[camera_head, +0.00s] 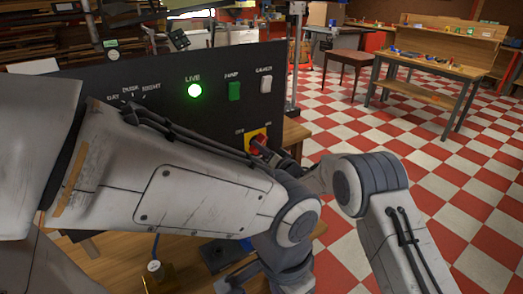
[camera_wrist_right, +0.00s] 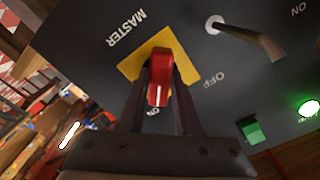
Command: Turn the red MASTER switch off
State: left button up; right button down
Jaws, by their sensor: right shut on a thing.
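The red MASTER switch (camera_head: 258,145) sits on a yellow plate (camera_head: 249,136) at the lower right of the black panel (camera_head: 150,75). In the right wrist view the red lever (camera_wrist_right: 160,72) stands out from its yellow plate (camera_wrist_right: 130,66), near the lettering MASTER and OFF. My right gripper (camera_head: 270,152) is at the switch. It is shut on the red lever, with one finger on each side (camera_wrist_right: 163,95). The green LIVE lamp (camera_head: 194,91) is lit. My left arm crosses the front of the panel and hides its lower part; its gripper is not visible.
A green switch (camera_head: 234,91) and a pale switch (camera_head: 266,84) are above the MASTER switch. A metal lever (camera_wrist_right: 250,38) is near it in the wrist view. A wooden workbench (camera_head: 430,85) stands at the right rear. The checkered floor (camera_head: 440,155) is clear.

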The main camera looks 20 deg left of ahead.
jog(key=shift+w+d+n+b, duration=0.1)
jog(key=shift+n+b, duration=4.2)
jog(key=shift+b, duration=0.2)
jog(key=shift+w+d+n+b, duration=0.1)
jog(key=shift+n+b, duration=4.2)
jog(key=shift+b, duration=0.2)
jog(key=shift+s+a, duration=0.1)
jog(key=c, duration=0.6)
grip_release()
jog(key=b+v, duration=0.2)
jog(key=v, duration=0.8)
jog(key=shift+d, duration=0.25)
